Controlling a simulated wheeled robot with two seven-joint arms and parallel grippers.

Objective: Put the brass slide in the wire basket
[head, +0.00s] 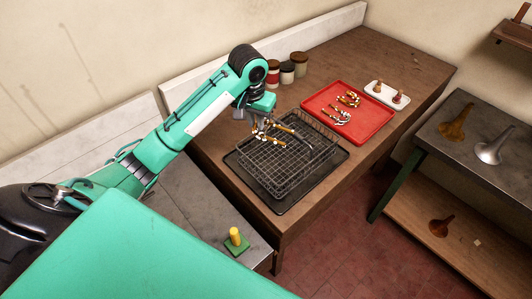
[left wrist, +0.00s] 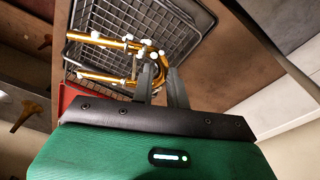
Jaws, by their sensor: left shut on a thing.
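The brass slide (head: 285,128) is a U-shaped brass tube with silver fittings. My left gripper (head: 264,125) is shut on it and holds it over the back part of the wire basket (head: 284,183). In the left wrist view, my left gripper (left wrist: 160,70) grips the slide (left wrist: 112,78) near its bend, and its legs point left across the basket (left wrist: 190,15). I cannot tell whether the slide touches the basket. The basket is dark wire mesh, looks empty otherwise, and stands on a black tray (head: 334,162). My right gripper is out of view.
A red tray (head: 372,128) with other brass and silver tube pieces lies behind the basket, to the right. Beyond it is a white dish (head: 387,95). Several jars (head: 287,72) stand by the wall. A green block with a yellow peg (head: 236,240) sits at front left.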

